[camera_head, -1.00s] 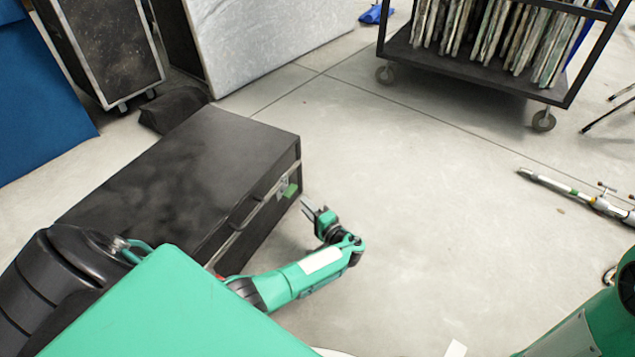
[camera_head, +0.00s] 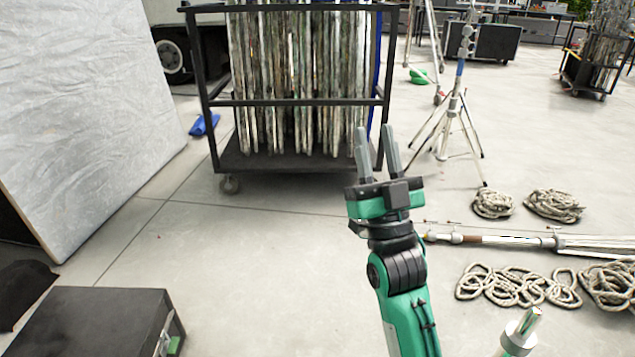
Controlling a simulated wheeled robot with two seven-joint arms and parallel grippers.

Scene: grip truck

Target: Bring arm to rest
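My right gripper (camera_head: 377,150) is raised in front of the cart, a little right of the picture's middle. Its two grey fingers point up and stand apart, with nothing between them. My green and black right forearm (camera_head: 408,310) comes up from the bottom edge. My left gripper is out of view. A black case (camera_head: 95,318) lies shut on the floor at the lower left, partly cut off by the picture edge. A small green latch shows on its right side.
A black wheeled cart (camera_head: 298,103) full of upright panels stands behind my gripper. Coiled ropes (camera_head: 520,287) and a metal pole (camera_head: 490,240) lie on the floor at right. A light stand (camera_head: 455,110) stands beyond. A grey board (camera_head: 90,120) leans at left. The middle-left floor is clear.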

